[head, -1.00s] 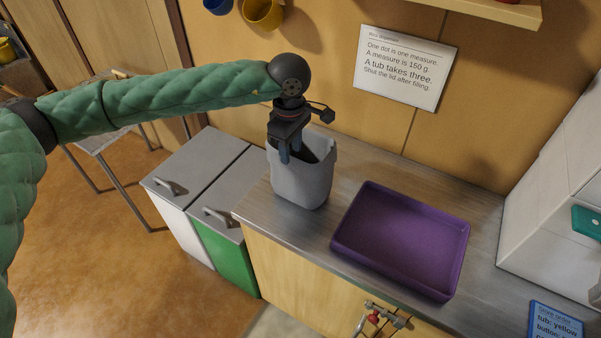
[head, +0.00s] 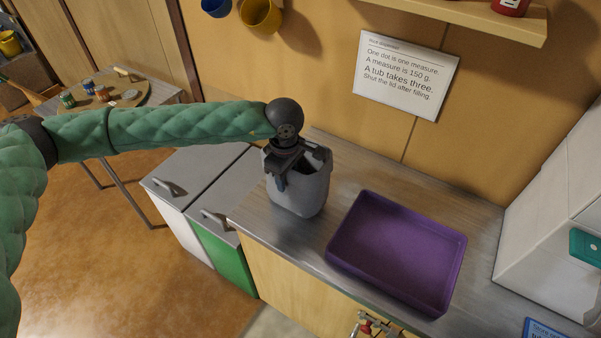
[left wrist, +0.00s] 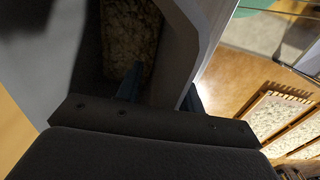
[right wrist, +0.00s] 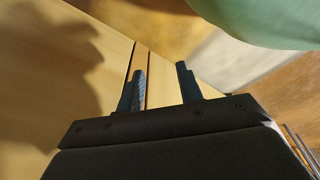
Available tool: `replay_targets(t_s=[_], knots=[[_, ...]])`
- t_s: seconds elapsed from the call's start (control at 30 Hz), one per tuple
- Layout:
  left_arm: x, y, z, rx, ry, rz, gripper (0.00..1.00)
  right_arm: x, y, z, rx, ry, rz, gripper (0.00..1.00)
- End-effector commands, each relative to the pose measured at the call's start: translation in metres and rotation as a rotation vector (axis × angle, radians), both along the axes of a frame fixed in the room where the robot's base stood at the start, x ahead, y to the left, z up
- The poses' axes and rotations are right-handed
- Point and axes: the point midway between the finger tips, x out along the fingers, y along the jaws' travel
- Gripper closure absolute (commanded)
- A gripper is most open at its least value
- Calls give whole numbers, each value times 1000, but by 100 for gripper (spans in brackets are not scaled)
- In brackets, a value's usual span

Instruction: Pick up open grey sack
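The open grey sack (head: 312,190) stands upright on the left end of the counter, its dark opening facing up. My left gripper (head: 285,178) is at its rim on the left side, pointing down. In the left wrist view the left gripper (left wrist: 160,90) is open, with the sack's wall (left wrist: 186,45) between its fingers: one finger inside, the other outside. Pale speckled contents (left wrist: 130,35) show inside the sack. My right gripper (right wrist: 162,85) is open and empty in the right wrist view, near a light wooden surface; it is outside the head view.
A purple tray (head: 398,252) lies on the counter right of the sack. Grey-lidded bins (head: 200,180) stand left of the counter. A white cabinet (head: 550,220) is at the right. A table (head: 160,95) with a round board and small jars stands behind my left arm.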

Motion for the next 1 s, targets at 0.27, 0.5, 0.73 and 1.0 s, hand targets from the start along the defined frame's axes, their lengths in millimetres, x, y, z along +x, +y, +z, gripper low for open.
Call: replay_targets(t_s=[0.27, 0.5, 0.73, 1.0], knots=[[-1, 1, -2, 0, 0, 0, 64, -1, 0, 0, 0, 0, 0, 64], [-1, 1, -2, 1, 1, 0, 100, 1, -1, 0, -2, -1, 0, 64], [-1, 1, -3, 2, 2, -1, 100, 2, -3, 0, -3, -3, 0, 64], [-2, 1, -3, 3, 4, -1, 100, 1, -2, 0, -2, -1, 0, 64]])
